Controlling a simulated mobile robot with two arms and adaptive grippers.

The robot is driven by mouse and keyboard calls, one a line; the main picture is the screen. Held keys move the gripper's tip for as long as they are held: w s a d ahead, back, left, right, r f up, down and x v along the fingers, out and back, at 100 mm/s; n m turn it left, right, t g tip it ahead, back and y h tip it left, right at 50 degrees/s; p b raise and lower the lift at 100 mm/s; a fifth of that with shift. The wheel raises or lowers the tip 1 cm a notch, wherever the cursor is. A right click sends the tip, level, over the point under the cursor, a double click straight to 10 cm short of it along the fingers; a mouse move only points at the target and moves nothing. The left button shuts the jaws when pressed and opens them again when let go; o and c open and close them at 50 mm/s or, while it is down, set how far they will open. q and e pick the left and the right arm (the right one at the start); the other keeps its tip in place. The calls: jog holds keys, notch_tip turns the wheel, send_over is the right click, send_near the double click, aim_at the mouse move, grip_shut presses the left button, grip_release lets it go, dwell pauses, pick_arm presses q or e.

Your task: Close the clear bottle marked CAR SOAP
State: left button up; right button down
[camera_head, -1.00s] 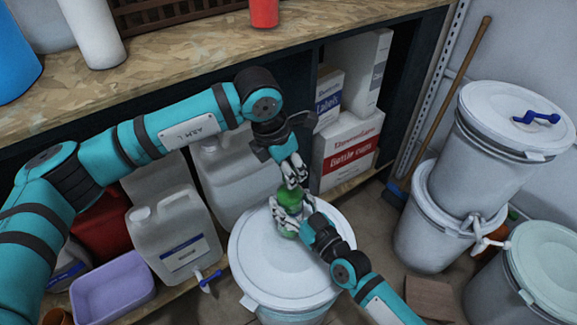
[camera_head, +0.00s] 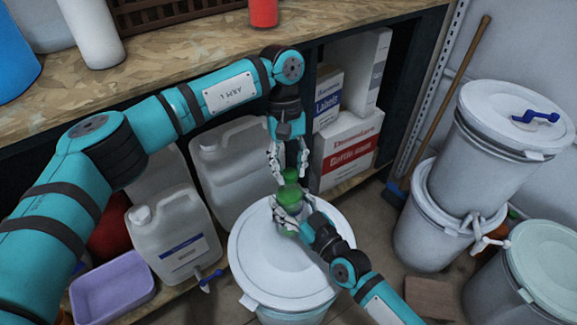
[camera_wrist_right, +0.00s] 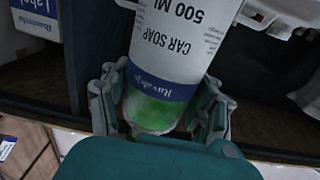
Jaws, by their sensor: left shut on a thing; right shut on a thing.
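The clear bottle (camera_head: 287,193) with green liquid stands roughly upright above the white drum lid. Its CAR SOAP label (camera_wrist_right: 178,45) shows in the right wrist view. My right gripper (camera_head: 288,220) is shut around its lower part, and both fingers flank the base in the wrist view. My left gripper (camera_head: 290,171) points down from above, shut on a small green piece at the bottle's top, apparently the cap (camera_head: 290,175). The fingers partly hide it, and I cannot tell how it sits on the neck.
A white lidded drum (camera_head: 262,262) stands below the bottle. White canisters (camera_head: 172,240) and a purple tub (camera_head: 112,287) are at left. Cartons (camera_head: 347,150) fill the shelf behind. Stacked drums (camera_head: 500,125) stand at right, with a broom (camera_head: 445,105) behind.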

pick_arm(q)
jog(key=m+y, duration=0.1)
jog(key=m, duration=0.4)
jog(key=shift+d, duration=0.15)
jog(key=m+y, duration=0.1)
jog(key=m, duration=0.4)
jog(key=shift+m+y, duration=0.4)
jog(key=o, duration=0.7)
jog(key=shift+c, duration=0.2)
jog(key=shift+r, duration=2.25)
jog(key=shift+c, duration=0.4)
